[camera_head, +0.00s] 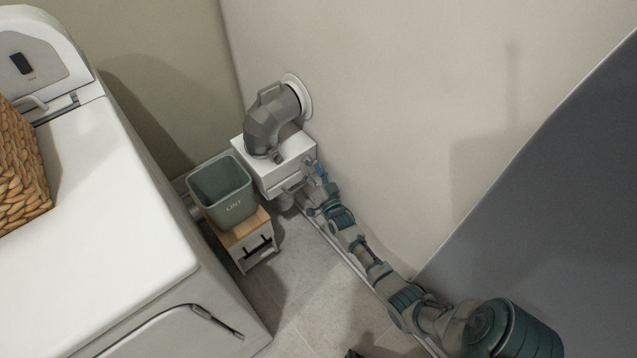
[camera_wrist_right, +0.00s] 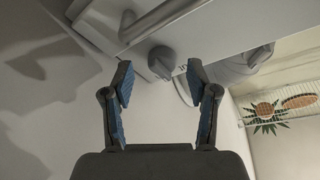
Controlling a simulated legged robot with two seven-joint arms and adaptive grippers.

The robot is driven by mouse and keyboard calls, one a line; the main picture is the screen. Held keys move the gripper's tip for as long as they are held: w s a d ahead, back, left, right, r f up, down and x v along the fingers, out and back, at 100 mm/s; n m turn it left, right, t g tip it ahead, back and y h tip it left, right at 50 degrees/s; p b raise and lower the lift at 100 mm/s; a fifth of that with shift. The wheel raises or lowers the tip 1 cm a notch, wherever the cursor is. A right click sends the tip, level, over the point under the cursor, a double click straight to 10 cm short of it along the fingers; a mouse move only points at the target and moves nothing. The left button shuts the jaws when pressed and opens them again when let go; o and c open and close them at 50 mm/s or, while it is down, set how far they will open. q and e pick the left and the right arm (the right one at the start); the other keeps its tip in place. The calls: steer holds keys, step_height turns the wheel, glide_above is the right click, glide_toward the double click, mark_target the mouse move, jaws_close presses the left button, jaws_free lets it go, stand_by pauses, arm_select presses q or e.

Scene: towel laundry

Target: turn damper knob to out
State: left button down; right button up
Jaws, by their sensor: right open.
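A grey damper knob (camera_wrist_right: 163,60) shows in the right wrist view on a pale plate, ahead of my fingertips and in line with the gap between them. Part of a label is visible beside it, and its setting is hard to read. It belongs to the white box (camera_head: 262,167) below the grey duct elbow (camera_head: 266,122) in the head view. My right gripper (camera_head: 316,170) is at the box's right side, and it also shows in the right wrist view (camera_wrist_right: 159,82). It is open and empty, with its fingers apart from the knob. My left gripper is not in view.
A green lint bin (camera_head: 221,197) stands on a small wood-topped cabinet (camera_head: 262,223) left of the box. A white appliance (camera_head: 120,215) with a wicker basket (camera_head: 17,165) fills the left. A wall (camera_head: 400,110) runs close along my right arm. Some floor (camera_head: 310,290) is clear.

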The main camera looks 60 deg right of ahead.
steer(key=v, duration=1)
steer(key=shift+a+f, duration=0.2)
steer(key=shift+s, duration=0.15)
